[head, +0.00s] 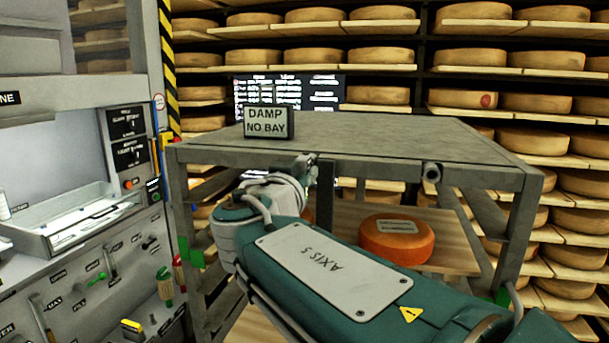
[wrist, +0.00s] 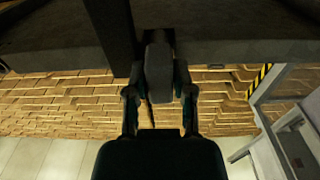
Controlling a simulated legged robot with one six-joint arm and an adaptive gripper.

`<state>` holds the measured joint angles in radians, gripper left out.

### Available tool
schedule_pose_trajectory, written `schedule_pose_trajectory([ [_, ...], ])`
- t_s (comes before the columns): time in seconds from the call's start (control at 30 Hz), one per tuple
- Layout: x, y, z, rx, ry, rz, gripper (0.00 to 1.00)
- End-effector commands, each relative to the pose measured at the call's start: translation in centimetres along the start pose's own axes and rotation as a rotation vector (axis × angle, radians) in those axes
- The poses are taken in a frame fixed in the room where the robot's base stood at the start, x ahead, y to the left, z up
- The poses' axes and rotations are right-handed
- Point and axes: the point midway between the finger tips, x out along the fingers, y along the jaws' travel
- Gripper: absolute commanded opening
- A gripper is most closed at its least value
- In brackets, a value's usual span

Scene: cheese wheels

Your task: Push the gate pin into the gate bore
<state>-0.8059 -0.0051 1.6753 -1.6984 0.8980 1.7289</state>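My gripper (wrist: 160,80) shows in the wrist view with its two fingers close on both sides of a dark grey block. The block (wrist: 159,72) looks like the head of the gate pin; the rest of the pin is hidden or lost in the dark. In the head view, my teal arm reaches to the rack's front edge and hides most of the gripper. Grey metal parts (head: 306,167) show there, and I cannot tell gripper from pin. A round metal tube end (head: 432,172) with a dark hole sits under the front edge, to the right; it may be the gate bore.
The grey rack (head: 400,140) has a flat top bearing a "DAMP NO BAY" sign (head: 268,123). An orange cheese wheel (head: 397,240) lies on the lower shelf. A tool panel (head: 100,270) stands at left. Cheese shelves fill the back.

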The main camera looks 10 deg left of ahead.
Motion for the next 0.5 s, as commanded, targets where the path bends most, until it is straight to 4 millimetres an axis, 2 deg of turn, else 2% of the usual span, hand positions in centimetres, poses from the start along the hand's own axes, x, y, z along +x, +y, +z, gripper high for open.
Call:
schedule_pose_trajectory([
  [0.03,0.01,0.04,-0.03,0.000,0.001,0.001,0.61],
  [0.07,0.01,0.04,-0.03,0.000,0.001,0.001,0.70],
  [0.5,-0.44,0.01,-0.03,0.000,0.000,0.000,0.70],
])
